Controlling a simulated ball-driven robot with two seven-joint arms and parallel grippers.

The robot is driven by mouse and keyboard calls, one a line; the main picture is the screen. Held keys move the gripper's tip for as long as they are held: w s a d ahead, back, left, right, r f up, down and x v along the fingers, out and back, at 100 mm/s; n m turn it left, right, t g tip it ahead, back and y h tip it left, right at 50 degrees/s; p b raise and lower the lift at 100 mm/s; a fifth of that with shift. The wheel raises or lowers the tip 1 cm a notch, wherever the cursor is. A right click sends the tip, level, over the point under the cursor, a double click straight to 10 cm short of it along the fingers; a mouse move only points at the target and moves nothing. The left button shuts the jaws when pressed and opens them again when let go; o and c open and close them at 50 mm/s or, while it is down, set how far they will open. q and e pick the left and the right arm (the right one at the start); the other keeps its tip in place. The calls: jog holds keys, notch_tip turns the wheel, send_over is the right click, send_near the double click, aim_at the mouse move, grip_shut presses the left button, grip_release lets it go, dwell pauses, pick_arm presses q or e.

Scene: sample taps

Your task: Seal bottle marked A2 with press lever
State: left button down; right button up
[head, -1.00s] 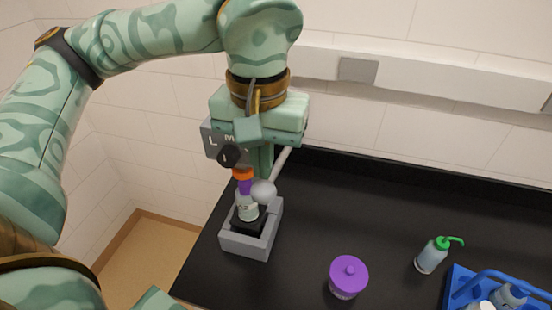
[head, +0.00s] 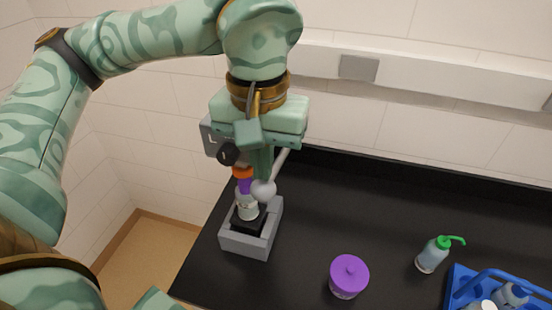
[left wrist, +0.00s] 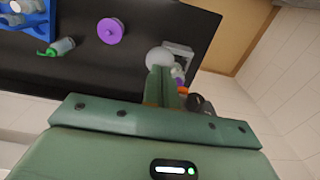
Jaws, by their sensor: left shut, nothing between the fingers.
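The press stands at the counter's left edge, with a grey base (head: 245,243) and a lever ending in a pale grey ball knob (head: 263,190). A small white bottle (head: 247,209) with a purple top (head: 245,187) stands upright in the base, under an orange press part (head: 242,172). Any marking on the bottle is too small to read. My left gripper (head: 262,174) is shut and empty, its fingertips just above or touching the ball knob; I cannot tell which. In the left wrist view, the shut fingers (left wrist: 161,84) point at the knob (left wrist: 159,57). My right gripper is not in view.
A purple-lidded jar (head: 348,277) stands right of the press. Beyond it are a green-topped wash bottle (head: 433,254) and a blue carrier (head: 459,283) with bottles. The black counter (head: 345,205) is clear between the press and these. A tiled wall (head: 420,135) stands behind.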

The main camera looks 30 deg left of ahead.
pick_arm(q)
notch_tip(320, 180, down, 10)
jog(key=b, duration=0.7)
dwell(0.7)
jog(key=shift+f, duration=0.1)
dwell(0.3)
notch_tip(320, 180, up, 16)
jog(key=p, duration=1.3)
dwell(0.3)
